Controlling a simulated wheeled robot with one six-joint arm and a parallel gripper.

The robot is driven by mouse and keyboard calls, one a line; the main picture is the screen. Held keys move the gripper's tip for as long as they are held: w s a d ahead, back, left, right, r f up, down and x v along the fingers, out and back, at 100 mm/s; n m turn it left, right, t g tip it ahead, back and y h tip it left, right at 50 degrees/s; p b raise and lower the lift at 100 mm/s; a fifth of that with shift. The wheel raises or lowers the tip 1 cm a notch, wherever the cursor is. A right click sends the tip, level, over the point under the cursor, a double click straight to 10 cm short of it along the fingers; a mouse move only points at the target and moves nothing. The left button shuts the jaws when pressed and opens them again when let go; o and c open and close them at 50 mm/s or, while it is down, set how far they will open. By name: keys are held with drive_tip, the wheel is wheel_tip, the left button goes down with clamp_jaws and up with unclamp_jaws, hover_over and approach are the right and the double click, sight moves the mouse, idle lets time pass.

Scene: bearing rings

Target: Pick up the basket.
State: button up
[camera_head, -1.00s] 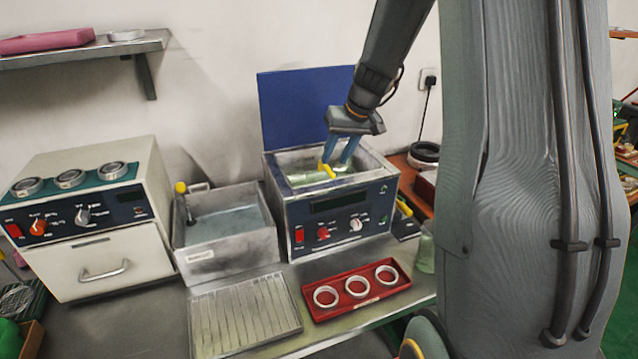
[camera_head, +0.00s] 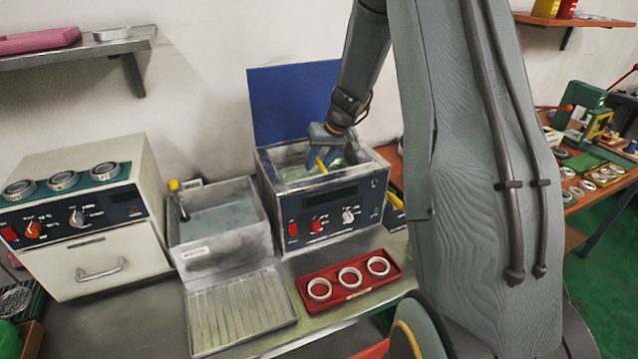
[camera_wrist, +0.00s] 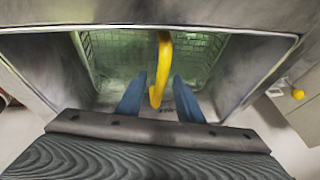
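The basket (camera_wrist: 105,50) is a wire mesh container inside the open ultrasonic cleaner tank (camera_head: 372,160). The handle lies between the fingers in the wrist view, with a visible gap on each side. In the head view my gripper (camera_head: 325,158) partly covers the handle and basket.
The cleaner's blue lid (camera_head: 290,100) stands open behind. A water-filled tray (camera_head: 235,245) stands to its left, beside a white oven (camera_head: 95,235). A ribbed drain plate (camera_head: 240,308) and a red tray with rings (camera_head: 335,300) lie in front.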

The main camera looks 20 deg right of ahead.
clamp_jaws()
idle(1.5)
